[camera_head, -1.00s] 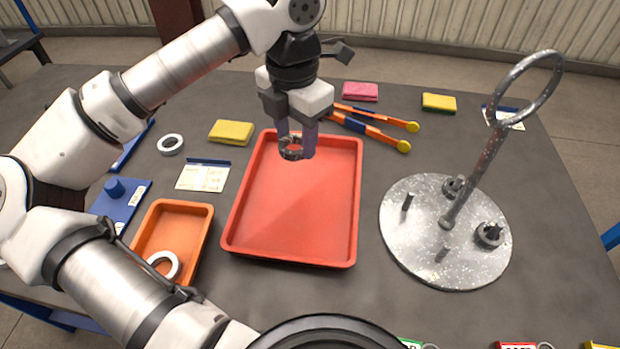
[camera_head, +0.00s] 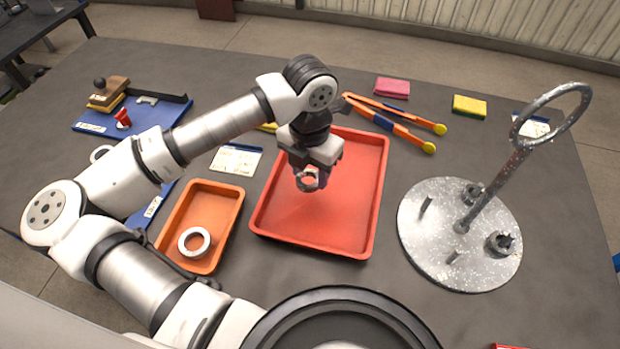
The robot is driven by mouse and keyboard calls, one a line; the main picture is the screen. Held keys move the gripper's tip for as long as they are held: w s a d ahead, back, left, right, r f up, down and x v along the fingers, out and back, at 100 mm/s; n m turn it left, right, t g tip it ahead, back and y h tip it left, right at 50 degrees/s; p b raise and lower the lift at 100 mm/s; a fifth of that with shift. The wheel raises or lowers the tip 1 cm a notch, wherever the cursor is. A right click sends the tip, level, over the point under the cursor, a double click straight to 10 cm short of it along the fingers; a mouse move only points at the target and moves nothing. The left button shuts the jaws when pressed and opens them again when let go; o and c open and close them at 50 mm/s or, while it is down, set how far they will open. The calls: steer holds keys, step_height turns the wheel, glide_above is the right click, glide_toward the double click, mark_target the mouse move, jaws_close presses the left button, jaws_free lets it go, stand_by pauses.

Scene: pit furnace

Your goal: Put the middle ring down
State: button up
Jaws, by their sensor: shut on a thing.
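My gripper (camera_head: 309,184) points down over the red tray (camera_head: 312,248), above its middle-left part. The ring seems to hang above the tray floor, but the exact gap cannot be told. A white ring (camera_head: 194,242) lies flat in the orange tray (camera_head: 232,200) left of the red one.
A speckled round plate (camera_head: 425,250) with upright pegs and a tall looped rod (camera_head: 497,180) stands at right. Pink (camera_head: 392,88) and yellow (camera_head: 469,105) sponges lie at the back. A blue board (camera_head: 92,127) is at far left.

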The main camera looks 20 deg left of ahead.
steer(key=shift+f+p, duration=0.35)
steer(key=shift+f, duration=1.7)
steer(key=shift+f+b, duration=0.2)
steer(key=shift+b, duration=0.1)
steer(key=o, duration=1.1)
steer(key=shift+r, duration=0.1)
step_height(320, 180, up, 12)
steer(key=shift+r+b, duration=0.1)
steer(key=shift+b, duration=0.65)
